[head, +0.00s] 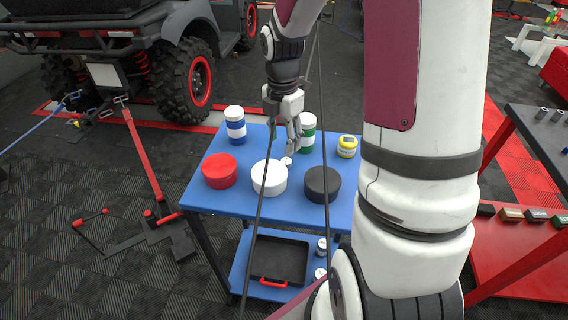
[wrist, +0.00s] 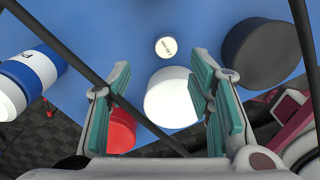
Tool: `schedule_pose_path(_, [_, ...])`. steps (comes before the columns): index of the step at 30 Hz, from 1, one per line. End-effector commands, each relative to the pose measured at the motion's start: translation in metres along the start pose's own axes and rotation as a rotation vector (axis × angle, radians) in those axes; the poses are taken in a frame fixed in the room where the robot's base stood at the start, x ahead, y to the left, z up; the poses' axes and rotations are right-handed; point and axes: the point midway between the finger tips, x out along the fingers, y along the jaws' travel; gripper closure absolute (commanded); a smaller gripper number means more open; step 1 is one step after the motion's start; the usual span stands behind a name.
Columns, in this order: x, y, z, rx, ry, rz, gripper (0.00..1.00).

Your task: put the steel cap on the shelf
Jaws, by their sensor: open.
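A small round pale cap with dark lettering (wrist: 166,47), which looks like the steel cap, lies on the blue table top. In the head view it shows as a small pale disc (head: 286,161) behind the white round container. My gripper (head: 291,147) hangs over the table close to it, pointing down. In the wrist view my gripper (wrist: 161,64) is open with nothing between its fingers, and the cap shows beyond the gap. Height above the cap is hard to tell. The blue lower shelf (head: 238,272) is under the table top.
Red (head: 219,171), white (head: 269,178) and black (head: 322,184) round containers stand along the front. A blue-banded jar (head: 235,125), a green-banded jar (head: 307,132) and a yellow jar (head: 347,146) stand behind. A black tray (head: 279,257) and small jars occupy the lower shelf.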

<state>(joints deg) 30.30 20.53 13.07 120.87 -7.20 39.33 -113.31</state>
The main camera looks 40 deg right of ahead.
Motion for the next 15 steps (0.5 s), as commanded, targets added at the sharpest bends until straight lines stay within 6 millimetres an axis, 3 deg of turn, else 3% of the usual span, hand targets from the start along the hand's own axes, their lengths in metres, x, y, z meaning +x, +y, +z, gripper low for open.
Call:
schedule_pose_path(8, [0.022,-0.002,0.000,0.000,0.001,-0.001,0.52])
schedule_pose_path(15, [0.055,-0.008,0.002,0.000,0.002,-0.001,0.52])
